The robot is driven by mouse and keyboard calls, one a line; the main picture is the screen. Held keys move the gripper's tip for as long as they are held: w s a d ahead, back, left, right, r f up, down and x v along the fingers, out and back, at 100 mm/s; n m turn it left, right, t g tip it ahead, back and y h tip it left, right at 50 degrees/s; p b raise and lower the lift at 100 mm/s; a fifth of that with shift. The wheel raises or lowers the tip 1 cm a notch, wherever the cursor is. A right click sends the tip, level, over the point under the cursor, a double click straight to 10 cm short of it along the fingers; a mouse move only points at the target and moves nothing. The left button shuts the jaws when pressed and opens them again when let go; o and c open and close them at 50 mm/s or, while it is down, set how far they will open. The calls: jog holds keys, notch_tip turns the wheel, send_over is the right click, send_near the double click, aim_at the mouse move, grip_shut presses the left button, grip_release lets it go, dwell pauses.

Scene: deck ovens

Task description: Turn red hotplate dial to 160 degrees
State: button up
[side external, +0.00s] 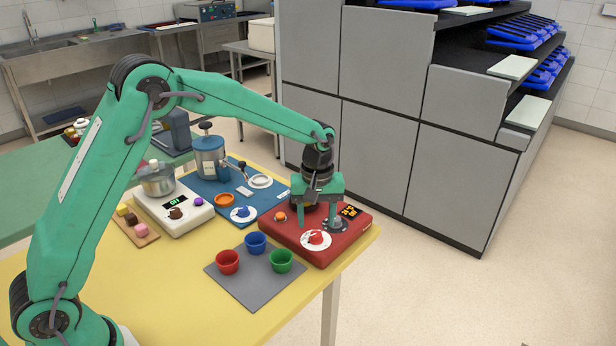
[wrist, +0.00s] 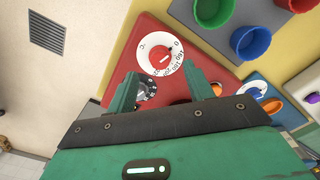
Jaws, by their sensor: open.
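The red hotplate (side external: 350,247) sits at the table's right end, with a white, numbered dial face (side external: 305,241) and red knob (side external: 316,237) on its near side. In the wrist view the dial face (wrist: 149,44) and red knob (wrist: 160,56) show just beyond my fingertips. A pale line marks the knob; I cannot tell which number it meets. My gripper (side external: 318,213) is open and empty, pointing down above the hotplate behind the dial. Its fingers are apart in the wrist view (wrist: 165,82), clear of the knob. The orange digits on the display (side external: 350,211) are too small to read.
A small orange knob (side external: 280,216) is left of my gripper on the hotplate. Red (side external: 228,261), blue (side external: 256,242) and green (side external: 281,260) cups stand on a grey mat (side external: 240,287) in front. A blue station (side external: 205,190) and white scale-like unit (side external: 185,222) stand left. Floor is clear at right.

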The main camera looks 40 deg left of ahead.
aim_at(316, 234)
jog(key=shift+f, duration=2.05)
jog(key=c, duration=1)
jog(key=shift+o, duration=0.2)
jog(key=shift+m, duration=3.5)
jog(key=o, duration=1)
jog(key=shift+c, duration=0.2)
